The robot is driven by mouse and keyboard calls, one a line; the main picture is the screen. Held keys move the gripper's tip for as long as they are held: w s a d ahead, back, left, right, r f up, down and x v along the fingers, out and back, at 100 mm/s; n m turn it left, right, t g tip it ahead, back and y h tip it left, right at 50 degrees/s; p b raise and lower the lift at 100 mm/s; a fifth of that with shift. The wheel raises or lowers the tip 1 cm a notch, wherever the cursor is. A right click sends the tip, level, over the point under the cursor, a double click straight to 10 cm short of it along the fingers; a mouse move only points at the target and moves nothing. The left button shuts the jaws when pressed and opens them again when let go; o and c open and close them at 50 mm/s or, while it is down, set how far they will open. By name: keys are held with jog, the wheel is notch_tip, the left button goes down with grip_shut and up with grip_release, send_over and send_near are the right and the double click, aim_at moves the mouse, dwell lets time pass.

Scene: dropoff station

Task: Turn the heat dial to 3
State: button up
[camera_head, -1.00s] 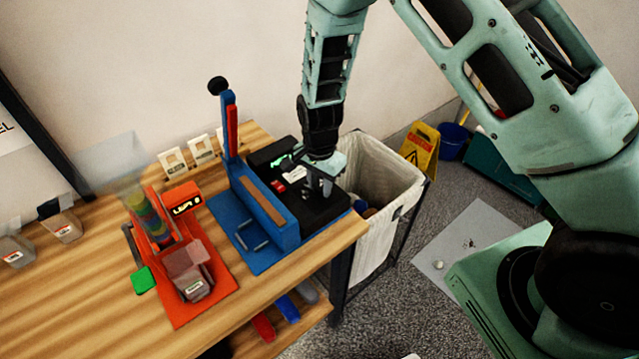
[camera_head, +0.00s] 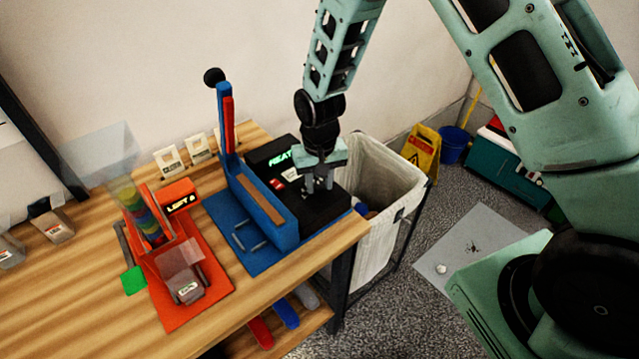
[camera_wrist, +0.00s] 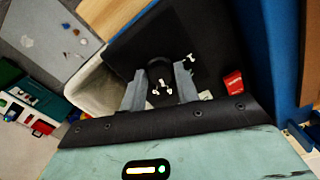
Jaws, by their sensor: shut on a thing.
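The black heat unit (camera_head: 322,213) stands at the right end of the wooden table, beside the blue press. Its green lit "HEAT" display (camera_head: 281,159) shows in the head view, but the rest of the reading is hidden behind my gripper. The round black dial (camera_wrist: 158,70) shows between the fingers in the wrist view, with white marks near it that I cannot read. My gripper (camera_head: 319,186) points down over the unit's top and is shut on the dial; it also shows in the wrist view (camera_wrist: 160,88).
The blue press (camera_head: 270,222) with its tall lever (camera_head: 226,120) stands just left of the unit. A red switch (camera_head: 277,184) sits near the gripper. An orange dispenser station (camera_head: 215,282) is further left. A white-lined bin (camera_head: 382,172) stands against the table's right end.

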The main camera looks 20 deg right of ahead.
aim_at(319, 185)
jog(key=n+b, duration=0.1)
jog(key=n, duration=0.4)
jog(key=shift+n, duration=0.4)
dwell(0.4)
jog(key=o, duration=1)
jog(key=shift+c, duration=0.2)
jog(key=shift+r, duration=0.15)
notch_tip(319, 185, up, 17)
jog(key=b, duration=0.2)
jog(key=shift+b, duration=0.35)
jog(key=shift+r, duration=0.1)
